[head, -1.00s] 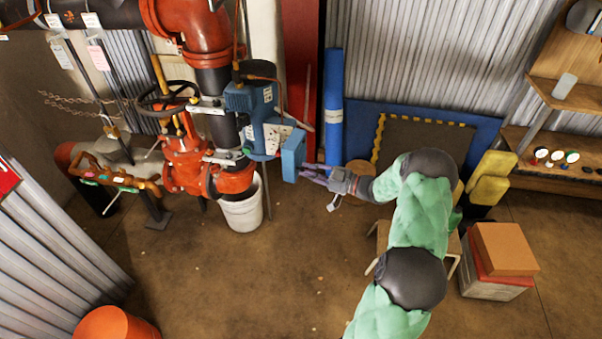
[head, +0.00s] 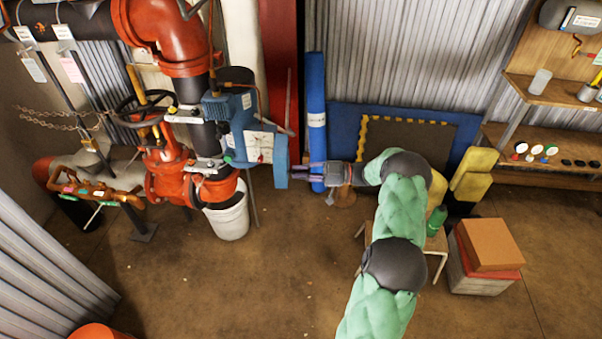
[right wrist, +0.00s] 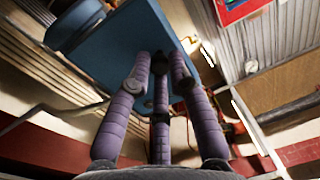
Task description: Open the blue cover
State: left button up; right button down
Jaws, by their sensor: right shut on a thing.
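The blue cover (head: 281,160) stands out at the right side of the blue box (head: 232,115) on the red riser pipework, seen almost edge-on in the head view. In the right wrist view the cover (right wrist: 125,60) is a broad blue panel filling the upper left. My right gripper (head: 297,171) reaches it from the right, with its purple fingers at the cover's right side. In the right wrist view the fingers (right wrist: 162,68) are shut on the cover's edge; the exact contact is partly hidden. My left gripper is not in view.
The red pipes and valve (head: 175,175) stand left of the box, with a white bucket (head: 228,217) below. A blue roll (head: 316,115) stands upright close behind my right gripper. Stacked boxes (head: 487,255) and a shelf (head: 545,145) are at the right. The middle floor is clear.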

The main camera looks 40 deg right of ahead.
jog(key=c, duration=1.1)
grip_release()
jog(key=shift+w, duration=0.1)
jog(key=shift+c, duration=0.2)
jog(key=v, duration=1.2)
